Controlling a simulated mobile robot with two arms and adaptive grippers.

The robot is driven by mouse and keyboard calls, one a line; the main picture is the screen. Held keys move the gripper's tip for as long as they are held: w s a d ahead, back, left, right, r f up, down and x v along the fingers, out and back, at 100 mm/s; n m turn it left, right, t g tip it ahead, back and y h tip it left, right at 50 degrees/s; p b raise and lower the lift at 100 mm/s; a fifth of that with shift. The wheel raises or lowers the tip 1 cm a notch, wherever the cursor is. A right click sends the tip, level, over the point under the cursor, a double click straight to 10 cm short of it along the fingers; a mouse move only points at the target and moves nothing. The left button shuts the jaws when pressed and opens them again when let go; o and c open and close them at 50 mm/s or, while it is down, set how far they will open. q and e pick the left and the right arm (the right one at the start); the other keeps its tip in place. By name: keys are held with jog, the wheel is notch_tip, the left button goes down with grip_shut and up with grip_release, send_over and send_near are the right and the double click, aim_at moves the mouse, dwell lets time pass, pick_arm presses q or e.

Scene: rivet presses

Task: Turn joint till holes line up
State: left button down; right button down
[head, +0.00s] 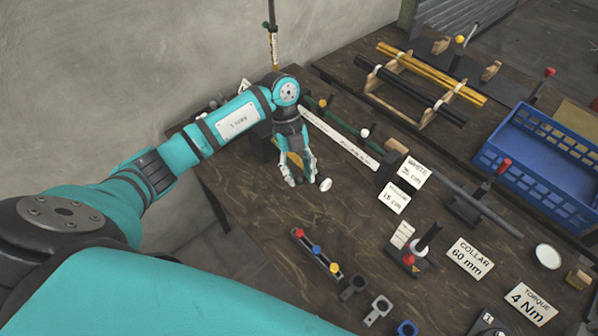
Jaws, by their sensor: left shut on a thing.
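My left gripper (304,180) points down over the left part of the dark wooden bench. It is shut on a small part that its fingers mostly hide. A white round end (325,184) shows just right of the fingertips and seems to belong to this part. I cannot make out the joint's holes or whether they line up. My right gripper is out of view.
A long white ruler-like strip (340,138) and a green rod (345,122) lie behind the gripper. A bar with coloured knobs (317,252) and grey ring-ended pieces (378,310) lie in front. A blue crate (535,160) stands right. Bench between gripper and bar is clear.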

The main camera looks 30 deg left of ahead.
pick_arm(q)
jog(key=shift+s+f, duration=0.15)
jog(key=shift+f, duration=0.05)
jog(key=shift+s+a+f+t+b, duration=0.15)
jog(key=shift+s+f+t+b, duration=0.1)
jog(key=shift+f+t+b, duration=0.1)
jog(key=shift+s+a+f+m+t+h+b, duration=0.1)
jog(key=shift+s+f+m+t+h+b, duration=0.25)
jog(key=shift+f+t+b, duration=0.9)
jog(key=shift+s+a+f+m+t+h+b, duration=0.15)
jog(key=shift+s+f+t+h+b, duration=0.25)
jog(key=shift+t+b, duration=0.95)
jog(key=shift+s+a+f+m+t+h+b, duration=0.15)
jog(key=shift+s+f+t+h+b, duration=0.35)
jog(key=shift+b, duration=1.5)
jog(key=shift+w+f, duration=0.15)
jog(key=c, duration=1.3)
grip_release()
jog(key=shift+o, duration=1.3)
jog(key=shift+w, duration=0.2)
